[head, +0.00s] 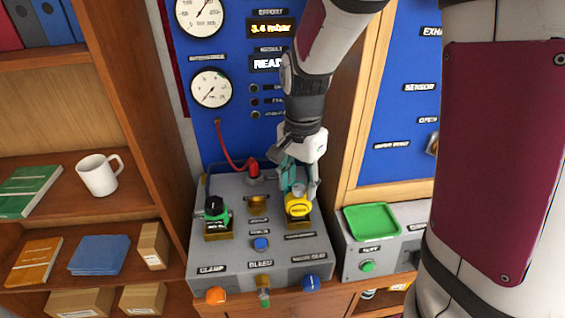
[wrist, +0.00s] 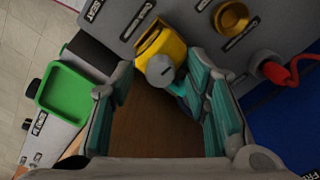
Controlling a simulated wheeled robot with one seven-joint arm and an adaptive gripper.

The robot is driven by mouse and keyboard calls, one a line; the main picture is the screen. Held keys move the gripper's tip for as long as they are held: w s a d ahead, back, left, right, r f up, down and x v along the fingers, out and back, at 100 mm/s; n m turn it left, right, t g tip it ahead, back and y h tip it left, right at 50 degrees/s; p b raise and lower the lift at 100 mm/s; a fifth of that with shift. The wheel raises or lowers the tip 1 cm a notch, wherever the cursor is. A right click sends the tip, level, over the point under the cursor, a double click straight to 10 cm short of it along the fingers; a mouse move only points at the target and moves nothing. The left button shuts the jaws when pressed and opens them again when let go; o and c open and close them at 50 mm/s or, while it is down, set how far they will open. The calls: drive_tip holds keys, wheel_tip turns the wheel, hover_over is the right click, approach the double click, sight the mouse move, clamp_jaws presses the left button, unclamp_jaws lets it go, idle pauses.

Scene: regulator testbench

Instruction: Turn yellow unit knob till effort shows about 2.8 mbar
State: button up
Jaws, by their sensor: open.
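The yellow unit (head: 298,208) stands on the right of the grey bench panel in a brass seat; in the wrist view its body (wrist: 168,43) has a grey knob (wrist: 160,70) facing the camera. My gripper (head: 299,184) is over the yellow unit, fingers pointing down. In the wrist view my gripper (wrist: 158,84) is open, its teal pads apart, with the knob near the fingertips; I cannot tell if the right finger touches it. The effort display (head: 271,29) reads about 3.4 mbar, the last digit being blurred.
A green unit (head: 216,212) stands at the panel's left, with an empty brass seat (head: 258,204) between. A red connector with hose (head: 254,168) is behind. A green tray (head: 372,220) lies at right. A shelf with a white mug (head: 98,175) is at left.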

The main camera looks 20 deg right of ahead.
clamp_jaws()
idle(0.4)
drive_tip(key=n, duration=0.4)
drive_tip(key=shift+p, duration=0.3)
drive_tip(key=n, duration=0.3)
drive_tip(key=shift+n, duration=0.3)
drive_tip(key=n, duration=0.4)
drive_tip(key=shift+n+p, duration=0.3)
drive_tip(key=shift+n, duration=1.8)
